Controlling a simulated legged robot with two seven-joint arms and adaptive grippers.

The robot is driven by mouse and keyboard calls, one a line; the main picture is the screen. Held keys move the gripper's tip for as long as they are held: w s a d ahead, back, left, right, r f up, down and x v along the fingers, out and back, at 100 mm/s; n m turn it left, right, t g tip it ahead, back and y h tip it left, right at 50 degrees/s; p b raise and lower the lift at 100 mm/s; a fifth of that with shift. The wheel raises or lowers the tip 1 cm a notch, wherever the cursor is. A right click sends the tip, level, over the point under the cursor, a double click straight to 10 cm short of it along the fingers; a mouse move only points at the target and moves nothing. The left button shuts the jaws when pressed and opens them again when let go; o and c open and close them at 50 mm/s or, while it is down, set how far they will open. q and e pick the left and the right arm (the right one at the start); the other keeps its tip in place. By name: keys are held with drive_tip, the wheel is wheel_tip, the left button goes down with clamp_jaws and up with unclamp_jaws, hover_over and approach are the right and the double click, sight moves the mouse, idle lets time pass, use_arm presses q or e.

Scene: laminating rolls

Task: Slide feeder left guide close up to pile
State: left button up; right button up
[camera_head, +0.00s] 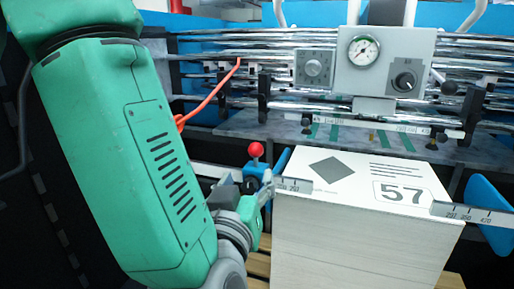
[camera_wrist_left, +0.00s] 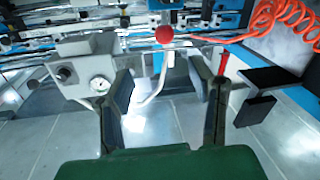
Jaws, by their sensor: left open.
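The pile (camera_head: 352,235) is a tall white paper stack with a dark diamond and "57" printed on top. The feeder left guide (camera_head: 282,160) is a blue plate beside the pile's left edge, with a red ball knob (camera_head: 256,149) and a short scale strip (camera_head: 294,184) reaching over the pile's top. I cannot tell whether the plate touches the pile. My left gripper (camera_head: 258,192) is just below the knob, at the guide, partly hidden by its own arm. In the left wrist view its fingers (camera_wrist_left: 170,82) are apart with nothing clearly between them. My right gripper is not in view.
A blue right guide (camera_head: 490,205) with a scale strip (camera_head: 470,212) stands at the pile's right. Behind are metal rollers and a grey control box (camera_head: 385,62) with a gauge. An orange coiled hose (camera_wrist_left: 282,18) hangs at upper right in the left wrist view.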

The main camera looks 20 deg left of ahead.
sight(254, 153)
use_arm(q)
drive_tip(key=shift+n, duration=0.3)
drive_tip(key=w, duration=0.4)
drive_tip(key=w+a+p, duration=0.1)
drive_tip(key=w, duration=0.3)
drive_tip(key=w+a+p, duration=0.1)
drive_tip(key=w, duration=0.3)
drive_tip(key=shift+a, duration=0.2)
drive_tip(key=shift+w+d, duration=0.15)
drive_tip(key=shift+w, duration=0.35)
drive_tip(key=shift+a+f, duration=0.1)
drive_tip(key=shift+a, duration=0.1)
clamp_jaws()
